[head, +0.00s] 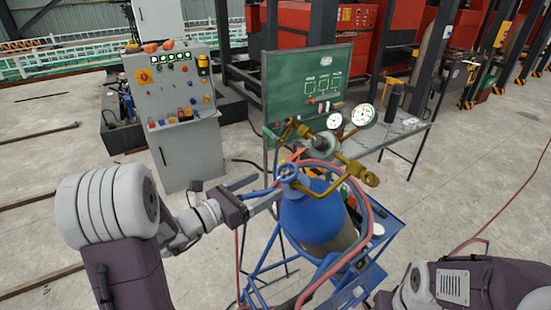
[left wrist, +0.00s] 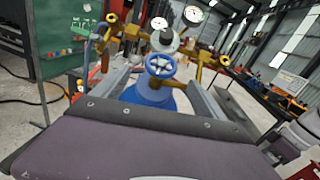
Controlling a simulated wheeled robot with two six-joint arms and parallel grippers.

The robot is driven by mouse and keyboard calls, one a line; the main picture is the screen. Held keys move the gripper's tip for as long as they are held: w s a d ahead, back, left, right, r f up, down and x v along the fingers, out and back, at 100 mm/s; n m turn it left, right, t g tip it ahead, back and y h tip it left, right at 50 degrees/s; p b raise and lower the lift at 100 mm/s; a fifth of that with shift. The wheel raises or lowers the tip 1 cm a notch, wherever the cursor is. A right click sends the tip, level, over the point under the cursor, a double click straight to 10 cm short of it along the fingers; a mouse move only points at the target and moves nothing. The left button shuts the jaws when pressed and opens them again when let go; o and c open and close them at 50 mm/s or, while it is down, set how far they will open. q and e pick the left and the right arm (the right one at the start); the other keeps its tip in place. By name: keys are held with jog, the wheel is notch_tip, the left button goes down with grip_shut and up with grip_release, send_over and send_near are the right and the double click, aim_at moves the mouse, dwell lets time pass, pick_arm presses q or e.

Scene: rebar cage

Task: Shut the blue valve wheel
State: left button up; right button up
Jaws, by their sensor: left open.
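The blue valve wheel (head: 287,171) sits on top of the blue gas cylinder (head: 312,215), below the brass fittings. In the left wrist view the wheel (left wrist: 161,66) is centred between the fingers, and the cylinder's shoulder (left wrist: 150,97) shows under it. My left gripper (head: 269,185) is open and empty, reaching in from the left with its fingertips close to the wheel. In the left wrist view its fingers (left wrist: 160,76) lie to either side of the wheel; I cannot tell whether they touch it. Part of my right arm shows at the lower right, but its gripper is out of view.
Two gauges (head: 350,117) and a brass regulator (head: 357,172) stand beside the wheel. Red hoses (head: 368,225) loop around the cylinder on its blue cart (head: 376,275). A control cabinet (head: 191,150) and a green board (head: 309,80) stand behind. Floor at left is mostly open.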

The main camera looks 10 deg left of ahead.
aim_at(284, 173)
pick_arm(q)
jog(key=p+x, duration=0.2)
jog(key=x, duration=0.7)
jog(key=shift+r, duration=0.2)
jog(key=shift+w+d, duration=0.2)
jog(key=c, duration=1.4)
jog(key=shift+o, duration=0.2)
jog(key=shift+a, duration=0.1)
